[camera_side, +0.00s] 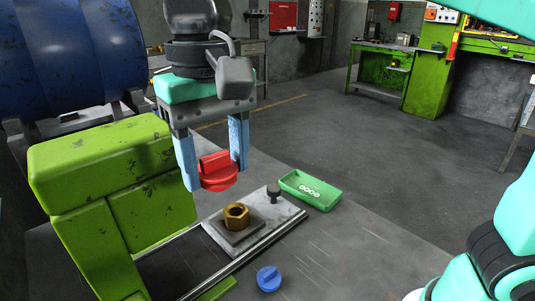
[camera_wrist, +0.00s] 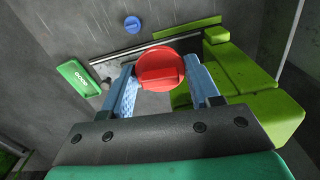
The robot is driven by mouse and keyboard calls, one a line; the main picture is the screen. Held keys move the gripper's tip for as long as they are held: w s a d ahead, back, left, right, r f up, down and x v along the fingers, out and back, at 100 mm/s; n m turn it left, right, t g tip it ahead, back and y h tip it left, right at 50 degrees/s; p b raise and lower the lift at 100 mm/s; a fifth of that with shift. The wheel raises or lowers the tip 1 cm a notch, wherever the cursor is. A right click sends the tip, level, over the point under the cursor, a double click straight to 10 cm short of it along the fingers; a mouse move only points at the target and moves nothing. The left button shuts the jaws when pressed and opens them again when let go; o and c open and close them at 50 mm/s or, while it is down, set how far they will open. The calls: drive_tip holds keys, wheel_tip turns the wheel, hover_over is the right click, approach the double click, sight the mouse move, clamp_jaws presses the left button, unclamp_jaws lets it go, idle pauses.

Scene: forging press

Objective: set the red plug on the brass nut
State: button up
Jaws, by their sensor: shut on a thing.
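The red plug (camera_side: 217,172) is a round disc with a raised grip bar, held between the two blue fingers of my gripper (camera_side: 214,168) in the side view. It hangs above the metal plate, up and a little left of the brass nut in the picture, clear of it. The brass nut (camera_side: 236,216) is a hexagon with an open hole, sitting on a small square plate on the grey base plate. In the wrist view the red plug (camera_wrist: 160,72) sits between the fingertips of my gripper (camera_wrist: 162,82). The nut is not visible there, apparently hidden behind the plug.
A blue plug (camera_side: 269,279) lies on the table in front of the nut. A green tray (camera_side: 311,191) with several white rings stands right of it. A dark knob (camera_side: 273,193) rises from the base plate. The green press body (camera_side: 110,170) stands close on the left.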

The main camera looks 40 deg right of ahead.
drive_tip(key=w+d+m, duration=0.5)
drive_tip(key=w+d, duration=0.5)
drive_tip(key=w, duration=0.3)
drive_tip(key=shift+d+f, duration=0.2)
drive_tip(key=shift+f, duration=8.55)
drive_tip(key=shift+f, duration=0.85)
drive_tip(key=o, duration=0.8)
